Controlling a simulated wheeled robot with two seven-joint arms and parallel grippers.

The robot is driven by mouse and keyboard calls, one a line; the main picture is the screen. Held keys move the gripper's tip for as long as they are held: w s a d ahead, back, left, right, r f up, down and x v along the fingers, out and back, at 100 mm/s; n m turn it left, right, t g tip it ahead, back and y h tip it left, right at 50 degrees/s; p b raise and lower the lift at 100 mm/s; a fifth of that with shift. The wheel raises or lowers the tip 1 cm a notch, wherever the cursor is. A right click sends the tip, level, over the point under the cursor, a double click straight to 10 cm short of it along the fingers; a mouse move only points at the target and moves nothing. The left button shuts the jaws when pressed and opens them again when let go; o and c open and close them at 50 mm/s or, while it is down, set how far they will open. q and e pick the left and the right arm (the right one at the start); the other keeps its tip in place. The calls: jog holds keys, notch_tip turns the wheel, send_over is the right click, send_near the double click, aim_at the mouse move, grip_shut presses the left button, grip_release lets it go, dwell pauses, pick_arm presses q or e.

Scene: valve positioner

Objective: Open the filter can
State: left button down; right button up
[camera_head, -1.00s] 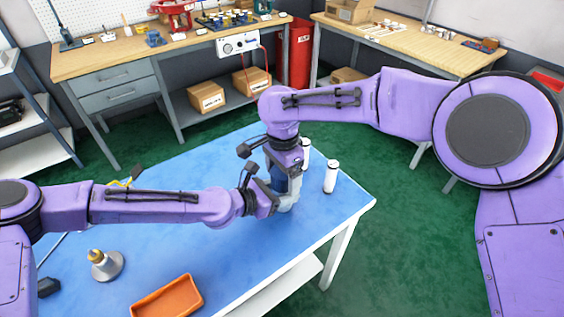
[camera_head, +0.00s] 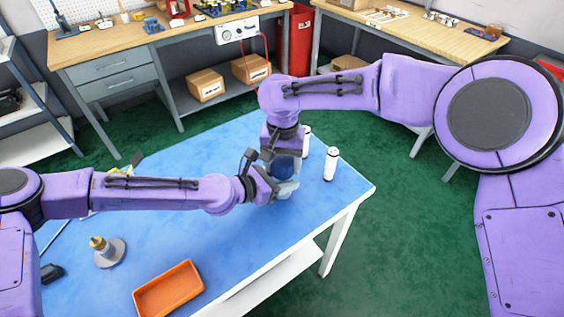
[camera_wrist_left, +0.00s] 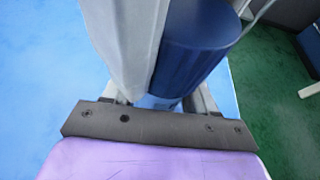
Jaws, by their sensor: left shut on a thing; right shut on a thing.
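The filter can stands on the blue table in the head view, with a dark blue part (camera_head: 287,169) above a light grey part (camera_head: 287,188). My left gripper (camera_head: 272,188) is shut on the can from the left. My right gripper (camera_head: 284,157) points down from above and is shut on the can's upper part. The jaws hide much of the can. In the left wrist view, the blue cylinder (camera_wrist_left: 198,45) stands between the fingers beside a tall grey piece (camera_wrist_left: 133,35). I cannot tell whether the lid is loose.
Two white bottles stand close by, one (camera_head: 330,164) in the clear and one (camera_head: 307,142) partly behind my right wrist. An orange tray (camera_head: 168,289) and a grey stand with a brass top (camera_head: 110,252) are at front left. The table's right edge is near.

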jog(key=shift+n, duration=0.6)
jog(key=o, duration=1.2)
jog(key=shift+s+a, duration=0.1)
jog(key=shift+a, duration=0.05)
